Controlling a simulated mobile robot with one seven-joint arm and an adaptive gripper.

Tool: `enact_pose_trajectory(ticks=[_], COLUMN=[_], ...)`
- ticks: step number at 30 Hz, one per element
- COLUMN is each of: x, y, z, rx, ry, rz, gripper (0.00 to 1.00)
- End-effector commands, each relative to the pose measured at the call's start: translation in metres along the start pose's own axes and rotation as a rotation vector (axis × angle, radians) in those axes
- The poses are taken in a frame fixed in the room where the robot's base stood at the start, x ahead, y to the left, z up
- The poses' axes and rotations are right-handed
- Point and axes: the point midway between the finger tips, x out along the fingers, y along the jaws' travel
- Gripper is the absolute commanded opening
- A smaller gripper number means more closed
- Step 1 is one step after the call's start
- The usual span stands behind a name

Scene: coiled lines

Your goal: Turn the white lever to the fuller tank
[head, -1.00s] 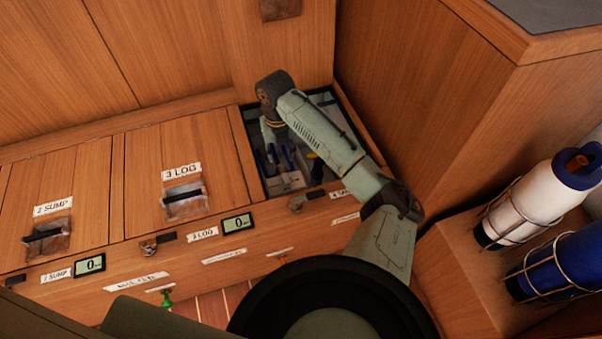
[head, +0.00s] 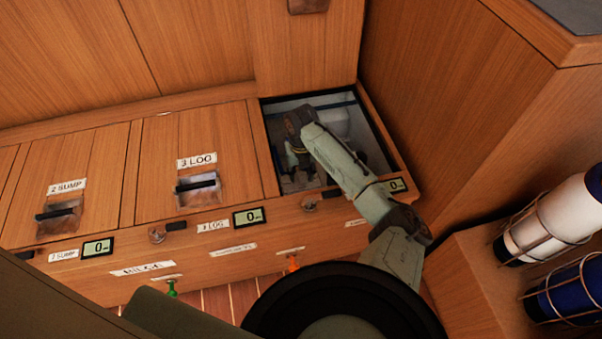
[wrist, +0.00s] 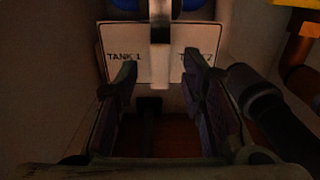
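My gripper (wrist: 160,80) is open, with one finger on each side of a pale, upright lever (wrist: 160,62) in the wrist view. No contact between fingers and lever is clear. The lever crosses a white plate (wrist: 120,42) marked "TANK 1" on the left. The label on the right is partly covered by a finger and seems to read "TANK 2". In the head view my gripper (head: 298,170) reaches down into the open locker (head: 375,150), where the lever cannot be made out. No tank level can be read.
A black hose (wrist: 262,100) and a copper pipe (wrist: 298,52) stand close right of my gripper. Locker walls surround it. Closed lids marked "2 SUMP" (head: 68,187) and "3 LOG" (head: 197,160) lie to the left. Displays (head: 249,217) read 0.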

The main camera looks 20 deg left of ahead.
Motion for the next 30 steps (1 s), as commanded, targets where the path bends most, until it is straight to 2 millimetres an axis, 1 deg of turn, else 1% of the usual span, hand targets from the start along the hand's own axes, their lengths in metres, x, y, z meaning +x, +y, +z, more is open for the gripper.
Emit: enact_pose_trajectory(ticks=[6, 7, 23, 30], x=[0.0003, 0.0003, -0.0001, -0.0001], y=[0.0001, 0.0001, 0.0000, 0.0000], z=[0.0000, 0.0000, 0.0000, 0.0000], rx=[0.000, 0.000, 0.000, 0.000], ry=[0.000, 0.000, 0.000, 0.000], rz=[0.000, 0.000, 0.000, 0.000], gripper=[0.37, 0.35, 0.00, 0.00])
